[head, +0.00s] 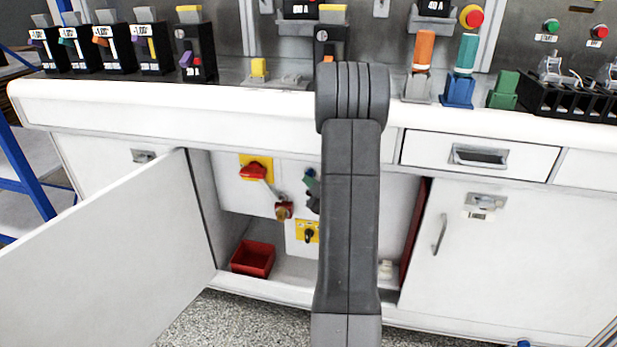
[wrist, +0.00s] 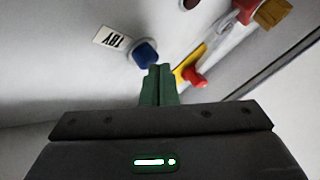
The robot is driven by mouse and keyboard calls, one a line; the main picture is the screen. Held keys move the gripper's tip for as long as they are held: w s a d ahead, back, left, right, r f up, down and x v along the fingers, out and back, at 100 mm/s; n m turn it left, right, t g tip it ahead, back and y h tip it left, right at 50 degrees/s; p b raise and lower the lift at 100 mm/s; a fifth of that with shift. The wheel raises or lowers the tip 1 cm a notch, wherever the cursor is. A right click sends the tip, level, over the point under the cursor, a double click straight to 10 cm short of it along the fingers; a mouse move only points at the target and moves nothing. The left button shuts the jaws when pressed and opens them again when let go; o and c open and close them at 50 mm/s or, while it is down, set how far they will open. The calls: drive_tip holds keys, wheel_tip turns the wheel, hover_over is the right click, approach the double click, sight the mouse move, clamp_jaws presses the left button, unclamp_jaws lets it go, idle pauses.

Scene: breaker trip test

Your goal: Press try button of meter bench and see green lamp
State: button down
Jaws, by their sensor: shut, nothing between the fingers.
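A blue button (wrist: 145,53) stands on a pale panel in the wrist view, beside a white label (wrist: 110,36) that reads TRY upside down. My gripper (wrist: 158,72) has green fingers, shut and empty. Its tips appear just right of and below the button in the picture; I cannot tell how far they are from the panel. In the head view my arm hides the button and most of the gripper. A small green piece (head: 310,182) shows beside the arm; I cannot tell whether it is a finger. I cannot make out a green lamp by the button.
The white bench (head: 230,115) has an open cupboard with its door (head: 110,250) swung left. Inside are a red handle on a yellow plate (head: 262,161), a black switch (head: 309,236) and a red bin (head: 252,258). In the wrist view a red-tipped lever (wrist: 195,77) lies right of my fingers.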

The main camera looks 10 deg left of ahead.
drive_tip(key=shift+w, duration=0.25)
drive_tip(key=shift+s, duration=0.1)
idle(0.5)
drive_tip(key=shift+s+b, duration=0.7)
drive_tip(key=shift+s, duration=0.1)
drive_tip(key=shift+s, duration=0.1)
drive_tip(key=s+b, duration=0.2)
drive_tip(key=s, duration=0.2)
drive_tip(key=shift+s+a, duration=0.1)
drive_tip(key=shift+s, duration=0.3)
